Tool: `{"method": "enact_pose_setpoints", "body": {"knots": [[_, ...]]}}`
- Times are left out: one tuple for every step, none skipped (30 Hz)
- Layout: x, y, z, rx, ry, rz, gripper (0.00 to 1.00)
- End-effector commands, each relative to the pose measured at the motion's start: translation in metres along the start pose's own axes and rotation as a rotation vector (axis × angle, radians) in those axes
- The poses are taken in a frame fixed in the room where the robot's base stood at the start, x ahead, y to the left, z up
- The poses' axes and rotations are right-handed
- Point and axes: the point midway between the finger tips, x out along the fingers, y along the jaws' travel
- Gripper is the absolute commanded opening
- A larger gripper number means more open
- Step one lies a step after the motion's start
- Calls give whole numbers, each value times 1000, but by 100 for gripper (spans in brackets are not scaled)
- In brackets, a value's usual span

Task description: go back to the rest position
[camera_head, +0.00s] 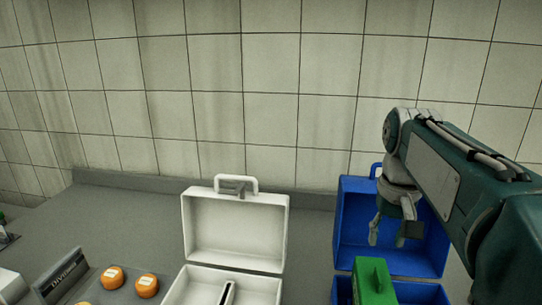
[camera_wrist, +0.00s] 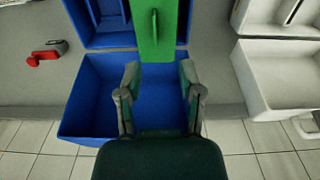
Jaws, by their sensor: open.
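My gripper (camera_head: 394,232) hangs with its fingers pointing down in front of the raised lid of the blue box (camera_head: 352,205). In the wrist view my gripper (camera_wrist: 160,78) has its two fingers apart with nothing between them. The blue box (camera_wrist: 85,100) stands open below it. A green block-like thing with a raised ridge (camera_head: 375,283) stands at the blue box. In the wrist view the green thing (camera_wrist: 148,40) lies beyond the fingertips, apart from them as far as I can tell. Its lower part is cut off in the head view.
An open white case (camera_head: 233,228) stands left of the blue box. Two orange cheese wheels (camera_head: 146,285) lie farther left beside a dark sign (camera_head: 62,275). A red object (camera_wrist: 45,55) lies near the blue box in the wrist view. A tiled wall (camera_head: 270,90) rises behind the counter.

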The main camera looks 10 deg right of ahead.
Motion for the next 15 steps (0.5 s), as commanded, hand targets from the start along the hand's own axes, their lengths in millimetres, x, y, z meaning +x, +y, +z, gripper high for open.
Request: {"method": "enact_pose_setpoints", "body": {"knots": [[2, -7, 12, -19, 29, -1, 49], [4, -12, 18, -32, 50, -2, 49], [9, -18, 28, -50, 81, -3, 49], [13, -22, 36, -63, 105, -5, 49], [17, -26, 43, -77, 129, -7, 49], [23, -31, 53, -95, 161, -10, 49], [27, -35, 61, -108, 185, -13, 49], [32, -38, 68, -121, 209, -17, 49], [39, -43, 78, -139, 240, -21, 49], [44, -46, 85, -152, 264, -25, 49], [50, -48, 92, -165, 287, -30, 49], [57, -52, 101, -181, 317, -36, 49], [63, -54, 108, -193, 339, -41, 49], [69, -56, 114, -204, 359, -45, 49], [76, -58, 121, -218, 384, -51, 49]]}}
